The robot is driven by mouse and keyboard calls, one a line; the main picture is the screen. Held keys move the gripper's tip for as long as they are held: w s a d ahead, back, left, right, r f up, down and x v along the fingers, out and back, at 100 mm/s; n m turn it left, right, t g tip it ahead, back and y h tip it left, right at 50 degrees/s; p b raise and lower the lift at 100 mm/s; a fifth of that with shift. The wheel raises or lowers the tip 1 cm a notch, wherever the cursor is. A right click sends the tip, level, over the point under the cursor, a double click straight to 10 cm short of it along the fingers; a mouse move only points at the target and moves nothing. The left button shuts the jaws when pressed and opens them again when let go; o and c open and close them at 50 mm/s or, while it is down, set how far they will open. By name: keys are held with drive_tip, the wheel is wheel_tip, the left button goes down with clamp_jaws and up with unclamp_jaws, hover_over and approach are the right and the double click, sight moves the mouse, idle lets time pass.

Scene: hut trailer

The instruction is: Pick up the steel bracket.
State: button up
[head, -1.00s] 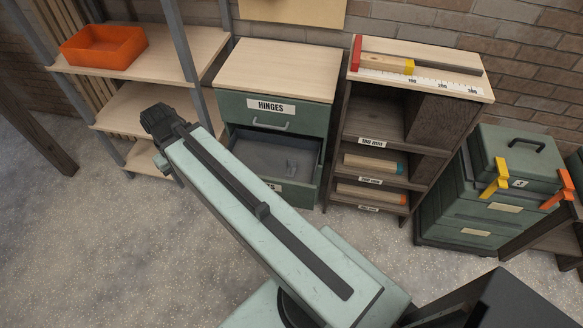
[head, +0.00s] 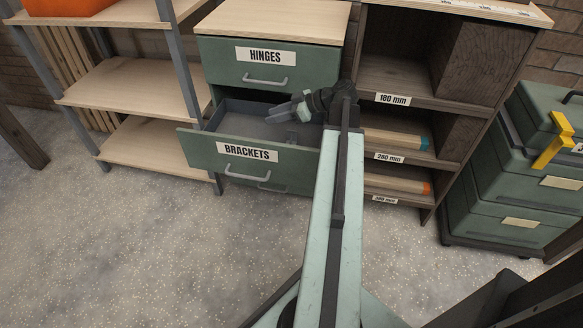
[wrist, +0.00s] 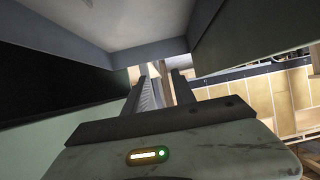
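The steel bracket (head: 291,137) is a small grey piece inside the open drawer marked BRACKETS (head: 222,157). Only part of it shows in the head view, below my gripper and close to the drawer's front wall. My gripper (head: 281,109) is over the drawer opening and points left. In the wrist view the two fingers (wrist: 160,85) stand apart with a gap between them, so it is open. I cannot make out the bracket in the wrist view. Whether a finger touches the drawer cannot be told.
The closed HINGES drawer (head: 267,70) is just above and behind my gripper. A dark shelf unit (head: 455,105) with wood pieces stands right, a wooden rack (head: 110,85) left. Green toolboxes (head: 520,200) are at far right. The floor in front is clear.

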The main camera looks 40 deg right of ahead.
drive_tip(key=s+d+f+m+b, duration=0.1)
drive_tip(key=s+d+f, duration=0.1)
drive_tip(key=s+d, duration=0.1)
drive_tip(key=s+d+f+t+h+b, duration=0.1)
drive_tip(key=s+d+f+b, duration=0.1)
drive_tip(key=s+d+f, duration=0.1)
drive_tip(key=s+d+f+m+h+b, duration=0.1)
drive_tip(key=s+d+f, duration=0.1)
drive_tip(key=d, duration=0.3)
drive_tip(key=shift+s+f+m+t, duration=0.15)
drive_tip(key=shift+s+m+t, duration=0.15)
drive_tip(key=shift+s, duration=0.4)
drive_tip(key=b, duration=0.4)
hover_over(290, 141)
drive_tip(key=s+d, duration=0.2)
drive_tip(key=s, duration=0.1)
wheel_tip(290, 141, down, 3)
drive_tip(key=shift+w+a+f, duration=0.1)
drive_tip(key=shift+a+f, duration=0.05)
drive_tip(key=shift+f, duration=0.05)
drive_tip(key=shift+r, duration=0.1)
clamp_jaws()
